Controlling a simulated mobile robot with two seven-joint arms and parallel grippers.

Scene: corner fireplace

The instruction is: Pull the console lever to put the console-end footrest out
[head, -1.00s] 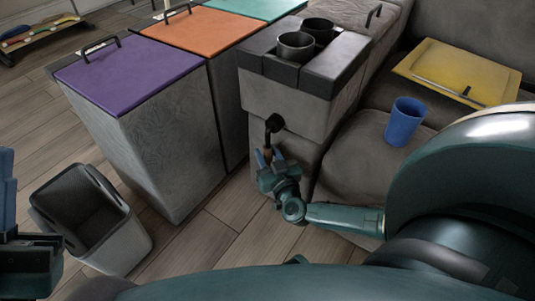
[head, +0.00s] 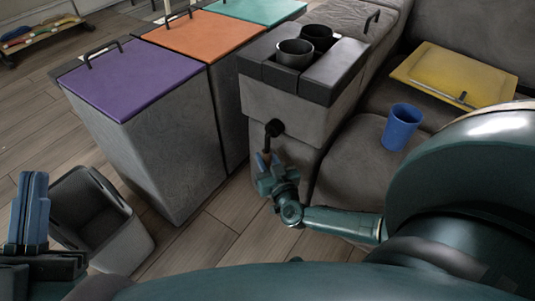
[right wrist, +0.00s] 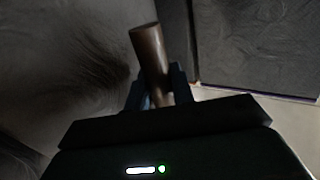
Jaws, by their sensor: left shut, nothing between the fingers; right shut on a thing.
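The console (head: 285,108) is a grey upholstered block with a dark top and two dark cup holders. Its lever has a black pivot (head: 274,128) on the front face and a brown handle, which points down. My right gripper (head: 264,160) is shut on the lever handle. In the right wrist view the brown handle (right wrist: 150,58) stands up between the fingers, its end sticking out past them. My left gripper (head: 31,215) is at the far left, shut and empty, in front of the bin. I see no footrest put out at the console end; my right arm hides part of the seat's lower front.
A blue cup (head: 401,127) stands on the sofa seat beside the console. A yellow tray (head: 455,75) lies further back on the sofa. A purple-topped box (head: 130,78) and an orange-topped box (head: 205,35) stand left of the console. An open grey bin (head: 125,238) stands at the lower left.

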